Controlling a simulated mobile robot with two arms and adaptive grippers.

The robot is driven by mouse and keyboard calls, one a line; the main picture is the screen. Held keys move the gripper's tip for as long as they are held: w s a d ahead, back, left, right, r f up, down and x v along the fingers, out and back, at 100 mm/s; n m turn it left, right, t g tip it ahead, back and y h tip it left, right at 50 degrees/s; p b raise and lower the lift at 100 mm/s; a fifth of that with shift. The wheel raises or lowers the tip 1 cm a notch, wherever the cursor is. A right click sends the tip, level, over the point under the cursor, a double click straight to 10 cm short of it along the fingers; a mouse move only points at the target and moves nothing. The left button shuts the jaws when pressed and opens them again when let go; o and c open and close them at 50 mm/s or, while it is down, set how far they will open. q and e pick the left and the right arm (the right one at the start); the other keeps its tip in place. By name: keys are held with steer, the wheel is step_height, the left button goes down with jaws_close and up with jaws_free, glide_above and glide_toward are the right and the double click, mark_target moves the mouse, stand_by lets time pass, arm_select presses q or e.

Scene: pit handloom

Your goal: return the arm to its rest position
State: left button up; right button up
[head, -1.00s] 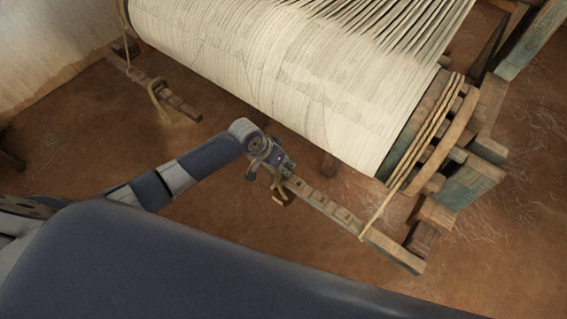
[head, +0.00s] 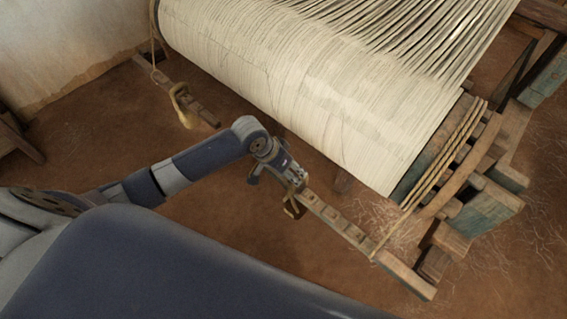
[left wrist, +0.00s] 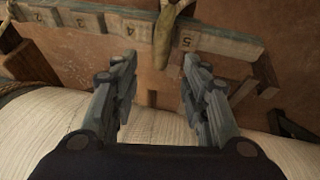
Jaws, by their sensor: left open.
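My left arm reaches in from the left in the head view. Just beyond the fingertips, a tan loop or peg (left wrist: 165,32) hangs on the numbered bar (left wrist: 222,42) between the marks 4 and 5. My right gripper is in neither view.
The large roll of white warp threads (head: 300,80) lies close beyond the arm. A second wooden bar with a rope loop (head: 182,104) is at the left. The loom's timber frame (head: 480,205) with cords stands at the right. The earth floor (head: 215,235) is open around the arm.

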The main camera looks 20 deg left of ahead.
arm_select(q)
steer(key=v, duration=0.5)
steer(key=shift+a+r, duration=0.1)
steer(key=shift+r, duration=0.25)
steer(key=shift+s, duration=0.15)
